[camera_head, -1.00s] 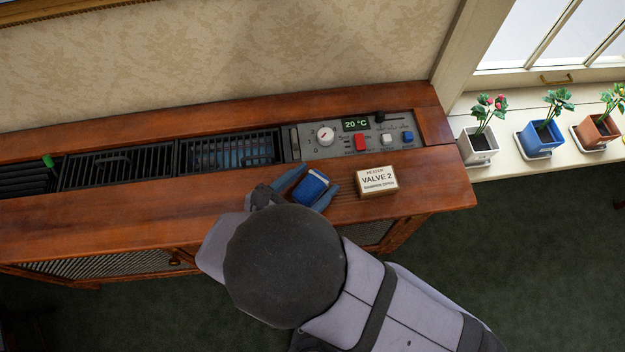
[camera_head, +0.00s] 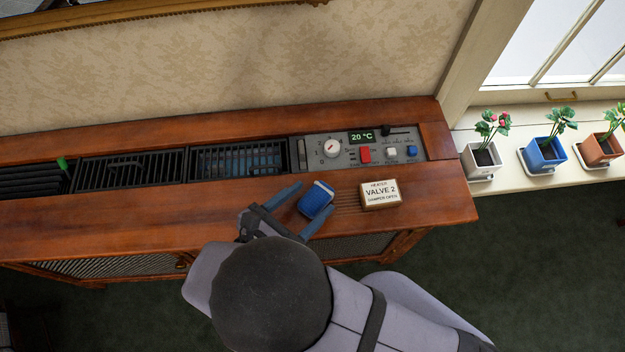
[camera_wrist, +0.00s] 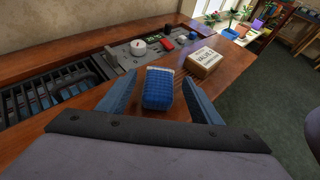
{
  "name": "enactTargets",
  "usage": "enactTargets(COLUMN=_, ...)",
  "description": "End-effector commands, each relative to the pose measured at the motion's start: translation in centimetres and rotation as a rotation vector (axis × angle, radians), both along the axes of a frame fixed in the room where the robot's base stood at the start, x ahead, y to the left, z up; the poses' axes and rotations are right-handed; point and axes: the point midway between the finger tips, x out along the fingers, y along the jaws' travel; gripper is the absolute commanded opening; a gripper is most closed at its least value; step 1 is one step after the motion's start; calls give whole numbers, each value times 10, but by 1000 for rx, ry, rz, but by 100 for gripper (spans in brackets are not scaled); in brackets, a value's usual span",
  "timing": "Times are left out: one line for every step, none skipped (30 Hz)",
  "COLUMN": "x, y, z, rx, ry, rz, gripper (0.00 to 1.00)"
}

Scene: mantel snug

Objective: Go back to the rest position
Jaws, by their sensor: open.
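My gripper (camera_head: 297,212) is open over the front part of the wooden cabinet top (camera_head: 110,225). Its two blue fingers are spread, one on each side of a small blue block with a pale edge (camera_head: 316,200). In the wrist view the same block (camera_wrist: 157,90) lies between the fingers (camera_wrist: 160,100), with a gap visible on both sides. My arm hides part of the cabinet front.
A control panel (camera_head: 345,163) with a dial, a red switch and a 20 °C display lies behind the block. A "VALVE 2" box (camera_head: 380,194) stands to the right. Dark grilles (camera_head: 130,171) are at left. Potted plants (camera_head: 545,152) line the windowsill.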

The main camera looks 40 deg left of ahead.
Motion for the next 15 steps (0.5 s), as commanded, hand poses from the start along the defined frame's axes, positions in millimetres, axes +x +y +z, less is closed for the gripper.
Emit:
enactTargets(x=0, y=0, z=0, rx=0, ry=0, rz=0, gripper=59)
enactTargets(x=0, y=0, z=0, rx=0, ry=0, rz=0, gripper=59)
enactTargets(x=0, y=0, z=0, rx=0, ry=0, rz=0, gripper=59)
enactTargets(x=0, y=0, z=0, rx=1, ry=0, rz=-1, gripper=59)
enactTargets(x=1, y=-1, z=1, rx=1, ry=1, rz=-5, gripper=59)
enactTargets(x=3, y=-2, z=3, rx=4, ry=3, rz=-11, gripper=59)
enactTargets(x=6, y=-3, z=5, rx=6, ry=5, rz=-20, gripper=59)
enactTargets(x=9, y=-5, z=7, rx=9, ry=7, rz=-31, gripper=59)
enactTargets(x=14, y=-8, z=10, rx=15, ry=12, rz=-53, gripper=59)
enactTargets(x=18, y=-12, z=11, rx=21, ry=20, rz=-74, gripper=59)
enactTargets(x=23, y=-16, z=13, rx=27, ry=29, rz=-101, gripper=59)
enactTargets(x=30, y=-23, z=16, rx=37, ry=42, rz=-140, gripper=59)
enactTargets(x=36, y=-29, z=18, rx=45, ry=53, rz=-176, gripper=59)
enactTargets(x=43, y=-36, z=21, rx=55, ry=64, rz=-217, gripper=59)
enactTargets(x=52, y=-46, z=25, rx=73, ry=82, rz=-276, gripper=59)
